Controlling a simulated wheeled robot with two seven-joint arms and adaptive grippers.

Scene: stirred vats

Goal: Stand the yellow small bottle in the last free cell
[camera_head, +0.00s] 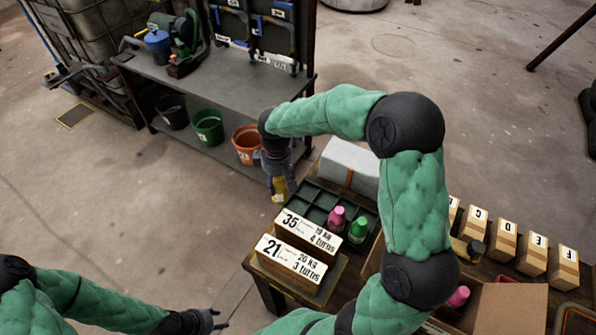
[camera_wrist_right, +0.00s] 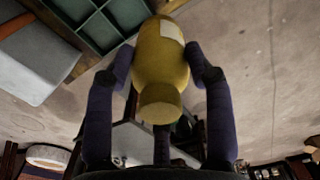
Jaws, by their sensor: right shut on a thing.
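The yellow small bottle (camera_wrist_right: 162,60) is between the fingers of my right gripper (camera_wrist_right: 163,68), its cap towards the wrist camera. In the head view the yellow bottle (camera_head: 279,188) shows below my right gripper (camera_head: 278,176), just left of the dark green celled tray (camera_head: 309,192). The tray also shows at the top left of the wrist view (camera_wrist_right: 98,31). A pink bottle (camera_head: 336,217) and a green bottle (camera_head: 357,230) stand at the tray's right part; cells further left look empty. My left gripper (camera_head: 212,322) is low at the bottom edge, away from the tray; its fingers are unclear.
Two labelled boxes, 35 (camera_head: 308,233) and 21 (camera_head: 290,266), stand in front of the tray. A grey-white box (camera_head: 349,163) is behind it. Lettered cartons (camera_head: 502,240) line the right. A bench (camera_head: 215,85) with buckets (camera_head: 208,126) stands behind. My right arm hides part of the table.

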